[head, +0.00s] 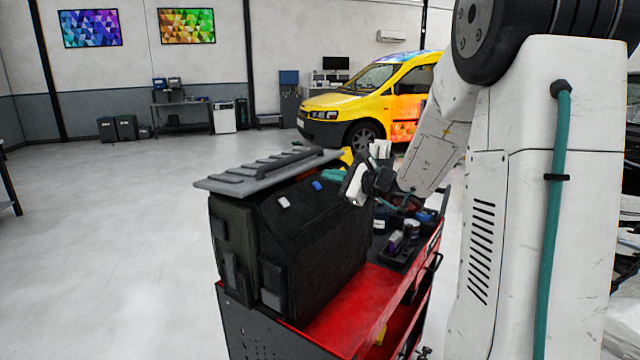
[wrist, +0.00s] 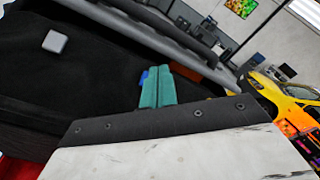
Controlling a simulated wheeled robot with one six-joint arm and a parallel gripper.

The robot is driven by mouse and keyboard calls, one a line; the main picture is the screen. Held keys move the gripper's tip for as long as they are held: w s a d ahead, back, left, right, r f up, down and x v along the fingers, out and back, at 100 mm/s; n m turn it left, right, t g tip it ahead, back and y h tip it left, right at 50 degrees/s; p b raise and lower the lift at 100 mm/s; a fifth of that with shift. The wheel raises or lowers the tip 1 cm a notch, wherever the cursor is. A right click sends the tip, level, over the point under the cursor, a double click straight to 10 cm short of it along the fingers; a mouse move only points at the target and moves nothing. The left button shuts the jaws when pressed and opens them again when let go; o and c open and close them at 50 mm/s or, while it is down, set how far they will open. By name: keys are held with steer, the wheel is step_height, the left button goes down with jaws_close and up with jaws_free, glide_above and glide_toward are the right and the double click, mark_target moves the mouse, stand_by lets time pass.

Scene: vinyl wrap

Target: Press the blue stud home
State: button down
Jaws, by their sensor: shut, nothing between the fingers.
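The blue stud (head: 317,186) sits on the sloped dark face of a black case (head: 320,235). In the wrist view the blue stud (wrist: 143,77) shows only as a small strip at the left edge of my fingers, which hide the rest. My gripper (head: 332,174) is shut and empty, its teal fingertips close to the stud, just to its upper right in the head view. In the wrist view my gripper (wrist: 157,72) points at the dark face beside the stud. I cannot tell whether the fingertips touch the stud or the face.
A pale grey stud (head: 284,202) is on the same face, left of the blue one; it also shows in the wrist view (wrist: 54,42). A ribbed grey lid (head: 235,182) overhangs above. The case stands on a red cart (head: 345,315) with bottles and tools behind. A yellow van (head: 340,105) is farther back.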

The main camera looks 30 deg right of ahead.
steer(key=shift+s+d+r, duration=0.25)
steer(key=shift+s+r, duration=0.4)
steer(key=shift+r, duration=0.2)
steer(key=shift+s+d+r, duration=0.25)
steer(key=shift+s+r, duration=0.35)
steer(key=shift+r, duration=0.2)
steer(key=shift+s+a+f, duration=0.1)
steer(key=shift+a+f, duration=0.1)
steer(key=shift+a, duration=0.05)
steer(key=s+a+f+n+g+y, duration=0.1)
steer(key=s+a+f+n+g, duration=0.3)
steer(key=s+a+n+g, duration=0.35)
steer(key=s+a+f+n+g+y, duration=0.1)
steer(key=s+a+f+n+g, duration=0.4)
steer(key=s+a, duration=0.45)
steer(key=s+a+r+n+g+h, duration=0.1)
steer(key=s+a+n+g+h, duration=0.1)
steer(key=s+n+h, duration=0.5)
steer(key=s+n, duration=0.4)
steer(key=s, duration=0.5)
steer(key=shift+a+r+h, duration=0.15)
steer(key=shift+r+h, duration=0.15)
